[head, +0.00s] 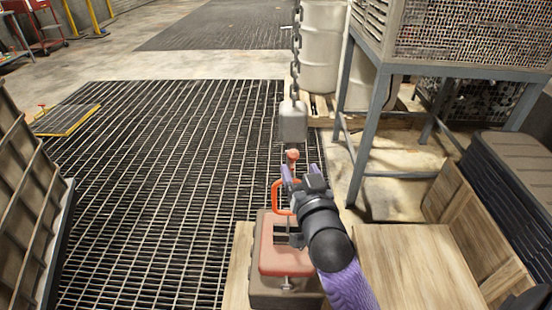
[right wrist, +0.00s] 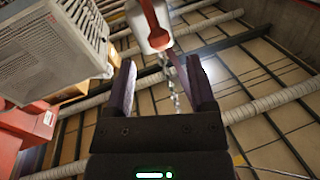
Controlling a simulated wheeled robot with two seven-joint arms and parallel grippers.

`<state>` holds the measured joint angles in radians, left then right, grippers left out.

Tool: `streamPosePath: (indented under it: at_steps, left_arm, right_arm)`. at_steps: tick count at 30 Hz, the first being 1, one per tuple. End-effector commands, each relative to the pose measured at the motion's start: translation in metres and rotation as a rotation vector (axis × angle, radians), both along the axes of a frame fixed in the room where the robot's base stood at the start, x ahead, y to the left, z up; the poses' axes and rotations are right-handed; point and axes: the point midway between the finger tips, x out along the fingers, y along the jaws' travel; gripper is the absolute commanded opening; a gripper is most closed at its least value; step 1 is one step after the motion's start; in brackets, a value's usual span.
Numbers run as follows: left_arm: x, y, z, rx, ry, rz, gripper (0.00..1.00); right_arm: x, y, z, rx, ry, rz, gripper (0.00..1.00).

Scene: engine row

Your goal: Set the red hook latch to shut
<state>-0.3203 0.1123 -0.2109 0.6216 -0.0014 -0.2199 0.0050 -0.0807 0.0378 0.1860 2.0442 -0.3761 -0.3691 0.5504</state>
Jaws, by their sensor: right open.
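The red hook latch (head: 292,155) shows in the head view as a rounded red end just beyond my right fingertips, below the grey block on the chain. In the right wrist view a red curved piece (right wrist: 158,35) crosses in front of that block, beyond the finger gap. My right gripper (head: 290,172) is open, with its purple fingers on either side; it also shows in the right wrist view (right wrist: 162,72). I cannot tell if a finger touches the latch. My wrist hides part of the latch. My left gripper is out of view.
A grey block (head: 293,122) hangs on a chain (head: 296,55). A red frame (head: 270,260) and an orange loop (head: 277,198) are close to my right wrist. A metal stand (head: 358,125) and wooden boards (head: 415,270) are at the right. Open grating (head: 150,190) lies left.

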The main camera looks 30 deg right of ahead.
Motion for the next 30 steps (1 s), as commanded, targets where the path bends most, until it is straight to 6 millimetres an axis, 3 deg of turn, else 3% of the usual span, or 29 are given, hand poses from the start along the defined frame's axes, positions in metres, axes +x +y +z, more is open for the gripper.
streamPosePath:
  at_steps: [3,9,14,21,30]
  left_arm:
    - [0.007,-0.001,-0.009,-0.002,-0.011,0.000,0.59]
    - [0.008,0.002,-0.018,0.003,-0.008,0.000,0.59]
    - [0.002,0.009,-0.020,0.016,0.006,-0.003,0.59]
    - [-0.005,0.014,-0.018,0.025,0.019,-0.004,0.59]
    - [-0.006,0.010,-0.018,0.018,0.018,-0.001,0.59]
  right_arm:
    - [0.028,-0.009,-0.002,-0.002,0.000,0.001,0.71]
    - [0.062,-0.019,-0.003,0.000,0.003,0.002,0.71]
    - [0.073,-0.022,-0.002,0.000,0.004,0.003,0.71]
    - [0.073,-0.022,-0.001,0.000,0.004,0.004,0.71]
    - [0.073,-0.022,-0.002,0.000,0.004,0.004,0.07]
